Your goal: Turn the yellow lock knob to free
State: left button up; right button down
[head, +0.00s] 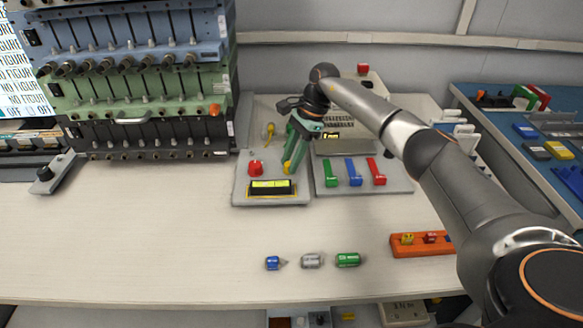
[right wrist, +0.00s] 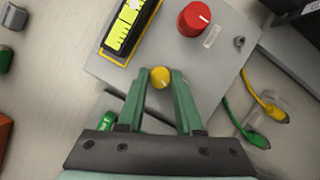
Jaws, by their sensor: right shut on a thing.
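The yellow lock knob (right wrist: 160,77) is on a grey panel (right wrist: 209,62), between the fingertips of my right gripper (right wrist: 160,80). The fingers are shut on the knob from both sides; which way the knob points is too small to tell. In the head view my right gripper (head: 290,165) reaches down onto the panel (head: 241,188), with the knob (head: 287,168) partly showing at its fingertips. A red knob (head: 255,168) and a lit yellow-green display (head: 271,188) sit on the same panel. My left gripper is not in view.
To the right, a grey plate (head: 395,185) bears a green, a blue and a red lever. Yellow and green cables (right wrist: 259,98) lie behind the panel. Small cylinders (head: 311,260) and an orange rack (head: 421,250) are near the front edge.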

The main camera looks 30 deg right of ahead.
jog(key=shift+f+n+b, duration=0.15)
jog(key=shift+n+b, duration=0.25)
jog(key=shift+n, duration=0.2)
jog(key=shift+g, duration=0.3)
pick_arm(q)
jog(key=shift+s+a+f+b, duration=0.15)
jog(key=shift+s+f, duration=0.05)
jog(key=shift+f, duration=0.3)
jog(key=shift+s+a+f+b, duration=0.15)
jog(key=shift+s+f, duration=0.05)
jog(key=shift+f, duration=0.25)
pick_arm(e)
jog(key=shift+n, duration=0.5)
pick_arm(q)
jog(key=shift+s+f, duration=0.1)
pick_arm(e)
jog(key=c, duration=0.6)
grip_release()
jog(key=shift+w, duration=0.1)
jog(key=shift+o, duration=0.2)
jog(key=shift+r, duration=0.2)
pick_arm(q)
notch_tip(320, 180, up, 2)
jog(key=p, duration=0.2)
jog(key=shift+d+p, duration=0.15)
jog(key=shift+p, duration=0.25)
pick_arm(e)
jog(key=v, duration=1.2)
jog(key=shift+r, duration=0.2)
